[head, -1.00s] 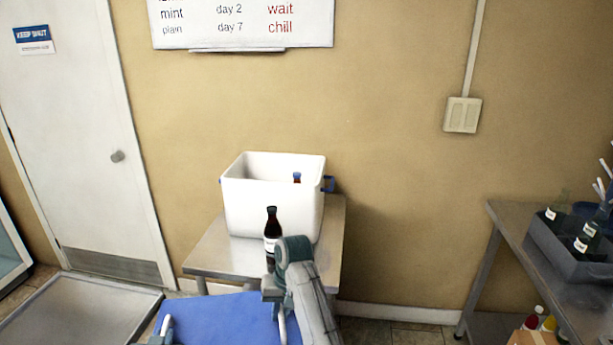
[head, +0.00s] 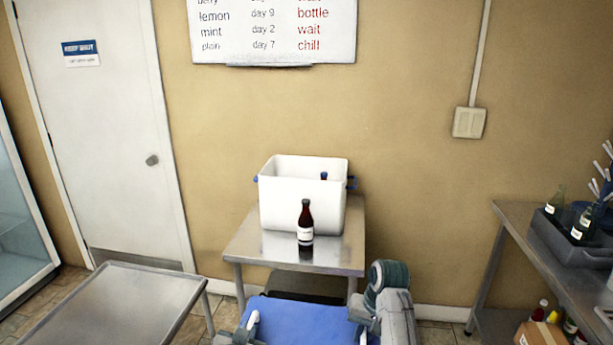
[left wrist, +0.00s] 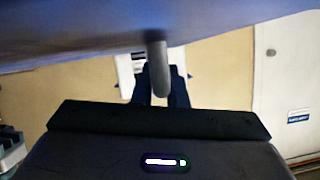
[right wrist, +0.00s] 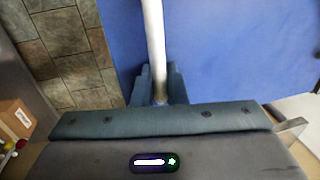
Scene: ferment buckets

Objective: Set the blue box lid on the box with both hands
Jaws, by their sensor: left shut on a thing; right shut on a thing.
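The blue lid (head: 300,318) shows at the bottom middle of the head view, in front of the steel table. It fills the top of the left wrist view (left wrist: 220,22) and much of the right wrist view (right wrist: 240,60). My left gripper (head: 243,336) is shut on the handle at the lid's left side. My right gripper (head: 362,322) is shut on the white handle (right wrist: 153,40) at its right side. The white box (head: 300,205) stands open on the table, with blue side handles. A blue-capped bottle (head: 323,176) shows inside it.
A dark bottle (head: 305,225) stands upright on the steel table (head: 250,250), just in front of the box. A low steel table (head: 110,305) is at the left. A bench (head: 510,222) with a grey bottle crate (head: 560,238) is at the right.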

